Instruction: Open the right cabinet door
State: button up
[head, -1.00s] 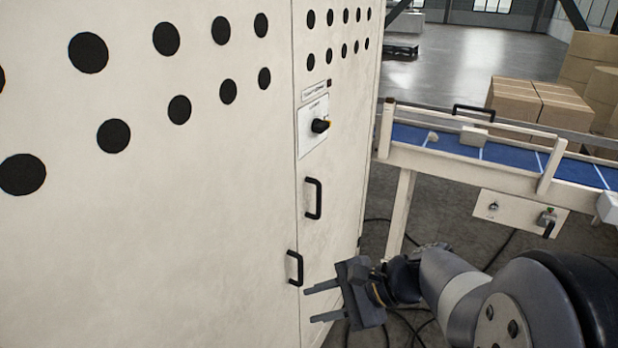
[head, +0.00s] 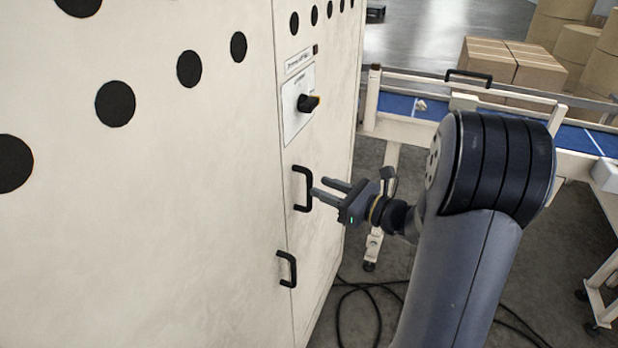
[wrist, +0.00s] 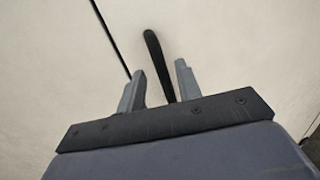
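The right cabinet door (head: 325,140) is the narrow cream panel right of a vertical seam, and it stands shut. Its black upright handle (head: 298,188) sits just right of the seam. My gripper (head: 328,189) is open, its two fingers pointing at this handle from the right. In the wrist view the handle (wrist: 154,57) shows between and beyond the two spread fingertips (wrist: 160,85). Its lower part is hidden by the gripper body. I cannot tell whether the fingers touch it.
A second black handle (head: 287,268) sits lower, on the left door (head: 180,230). A rotary switch (head: 308,103) protrudes above the right door's handle. A blue-belted conveyor (head: 395,105) stands to the right. Black cables (head: 365,290) lie on the floor.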

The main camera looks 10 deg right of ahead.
aim_at(309, 205)
jog(key=p+x, duration=0.1)
jog(key=x, duration=0.4)
jog(key=shift+c, duration=0.5)
jog(key=shift+s, duration=0.1)
grip_shut()
